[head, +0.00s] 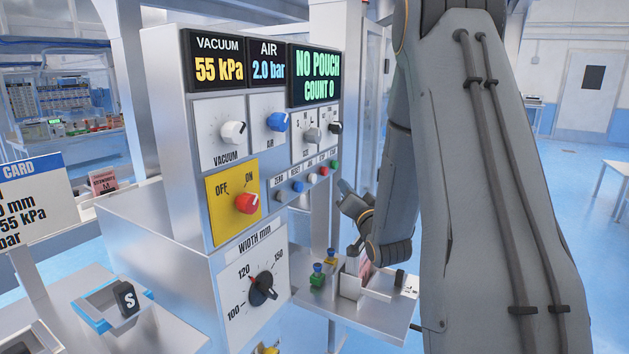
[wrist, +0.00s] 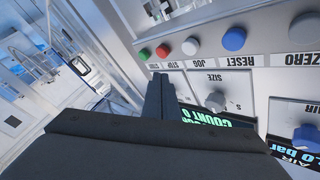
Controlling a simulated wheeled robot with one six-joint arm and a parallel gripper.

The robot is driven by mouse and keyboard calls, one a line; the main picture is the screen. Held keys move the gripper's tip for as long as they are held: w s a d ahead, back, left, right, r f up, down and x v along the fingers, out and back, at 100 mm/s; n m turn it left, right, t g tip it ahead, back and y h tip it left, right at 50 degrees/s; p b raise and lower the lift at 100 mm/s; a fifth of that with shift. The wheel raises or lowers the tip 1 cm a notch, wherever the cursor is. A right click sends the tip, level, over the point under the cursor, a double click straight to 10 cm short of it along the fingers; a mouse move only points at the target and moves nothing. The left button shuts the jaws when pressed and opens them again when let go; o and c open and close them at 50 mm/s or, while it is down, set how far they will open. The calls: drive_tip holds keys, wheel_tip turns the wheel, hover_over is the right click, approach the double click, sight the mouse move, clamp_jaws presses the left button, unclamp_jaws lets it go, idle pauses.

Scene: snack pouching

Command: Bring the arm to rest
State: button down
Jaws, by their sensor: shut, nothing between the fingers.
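My gripper (wrist: 160,77) is shut and empty in the wrist view, with its two dark fingers together in front of the machine's control panel (wrist: 200,62). The panel looks upside down there. The fingertips lie near the row of coloured buttons and the size knob (wrist: 216,101); I cannot tell whether they touch the panel. In the head view, my large grey arm fills the right of the centre, and its wrist end is beside the panel's right side. The fingers are hard to make out there.
The panel carries a red OFF/ON knob (head: 247,203), a width dial (head: 263,287) and a display (head: 317,76) reading "NO POUCH COUNT 0". A tray (head: 98,302) with a black S block stands at lower left. A shelf (head: 345,317) juts out below my wrist. Open floor lies at right.

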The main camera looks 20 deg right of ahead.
drive_tip(key=s+a+f+n+g+y, duration=0.1)
drive_tip(key=s+a+f+n+g, duration=0.4)
drive_tip(key=s+a+f+g, duration=0.45)
drive_tip(key=s+a+f+n+g, duration=0.2)
drive_tip(key=s+a+g, duration=0.2)
drive_tip(key=s, duration=0.6)
drive_tip(key=s+a+f+n+g+y, duration=0.1)
drive_tip(key=s+a+f+g, duration=0.2)
drive_tip(key=s, duration=0.7)
drive_tip(key=a+g, duration=0.2)
drive_tip(key=a, duration=0.2)
drive_tip(key=shift+a+n, duration=0.35)
drive_tip(key=shift+n, duration=0.05)
drive_tip(key=shift+a, duration=0.1)
idle(0.7)
